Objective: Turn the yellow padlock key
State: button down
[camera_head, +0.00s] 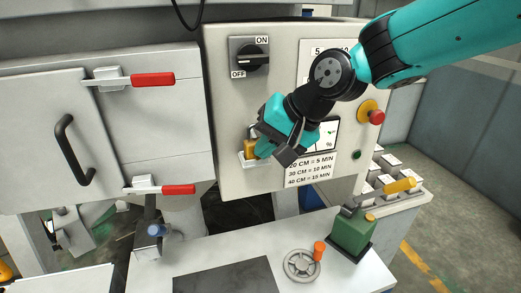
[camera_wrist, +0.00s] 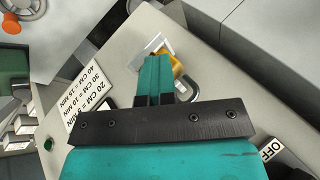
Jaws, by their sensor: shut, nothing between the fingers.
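The yellow padlock (camera_head: 249,147) is on the front of the grey control box, at a small pale bracket (camera_head: 247,160). My gripper (camera_head: 263,149) is at the padlock's right side in the head view. Its teal fingers (camera_wrist: 155,64) are shut with nothing between them and overlap the padlock's edge in the picture. I cannot tell whether they touch it. I cannot make out the key; my fingers hide part of the padlock.
Above the padlock is a black ON/OFF rotary switch (camera_head: 250,55). A red emergency button (camera_head: 376,117) and a green button (camera_head: 356,154) are to the right. Red-handled latches (camera_head: 153,79) are on the left door. A green container (camera_head: 351,232) stands on the white table below.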

jog(key=shift+w+d+f, duration=0.15)
jog(key=shift+d, duration=0.05)
dwell(0.5)
